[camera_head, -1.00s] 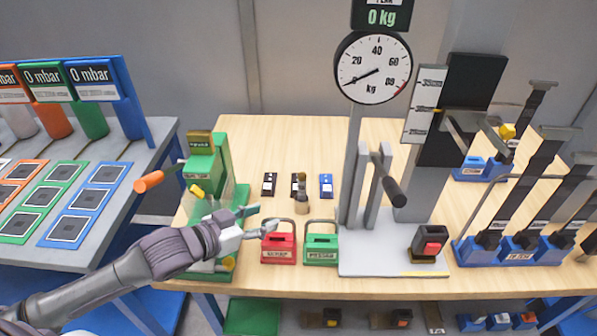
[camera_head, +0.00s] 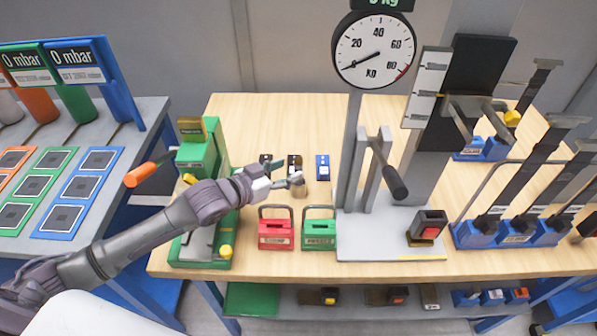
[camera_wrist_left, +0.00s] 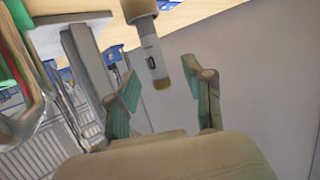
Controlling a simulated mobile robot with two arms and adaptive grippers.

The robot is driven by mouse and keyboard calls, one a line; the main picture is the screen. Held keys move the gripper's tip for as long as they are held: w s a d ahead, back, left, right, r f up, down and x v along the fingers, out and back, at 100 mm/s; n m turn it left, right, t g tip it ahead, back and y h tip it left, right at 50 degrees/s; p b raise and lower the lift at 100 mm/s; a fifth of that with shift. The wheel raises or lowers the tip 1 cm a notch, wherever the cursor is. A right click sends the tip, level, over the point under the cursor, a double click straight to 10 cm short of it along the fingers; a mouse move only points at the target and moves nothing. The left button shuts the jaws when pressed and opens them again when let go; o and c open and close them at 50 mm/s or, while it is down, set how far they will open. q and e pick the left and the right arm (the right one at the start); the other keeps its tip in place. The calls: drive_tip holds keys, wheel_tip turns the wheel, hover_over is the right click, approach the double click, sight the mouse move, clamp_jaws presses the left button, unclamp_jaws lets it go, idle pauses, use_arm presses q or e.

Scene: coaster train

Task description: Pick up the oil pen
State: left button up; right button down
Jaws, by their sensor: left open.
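The oil pen, a short upright cylinder with a tan lower part, stands on the wooden table (camera_head: 232,110) behind the red and green boxes; in the head view its visible part (camera_head: 299,192) is just beyond my left gripper (camera_head: 287,175), which covers some of it. In the left wrist view the pen (camera_wrist_left: 150,52) has a grey-brown thick end, a pale labelled body and a dark golden tip. My left gripper is open, its two greenish fingers spread on either side of the pen's tip end. I see no contact. My right gripper is out of view.
A red box (camera_head: 276,235) and a green box (camera_head: 319,235) with handles stand at the table's front. A green press (camera_head: 204,160) with an orange handle is on the left. A grey lever stand (camera_head: 375,225) is on the right. Small dark and blue blocks (camera_head: 323,167) lie behind the pen.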

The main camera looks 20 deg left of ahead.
sight(299, 168)
use_arm(q)
drive_tip(key=p+x, duration=0.1)
drive_tip(key=x, duration=0.3)
drive_tip(key=shift+w+d+f, duration=0.15)
drive_tip(key=shift+d+f, duration=0.05)
drive_tip(key=shift+d, duration=0.2)
clamp_jaws()
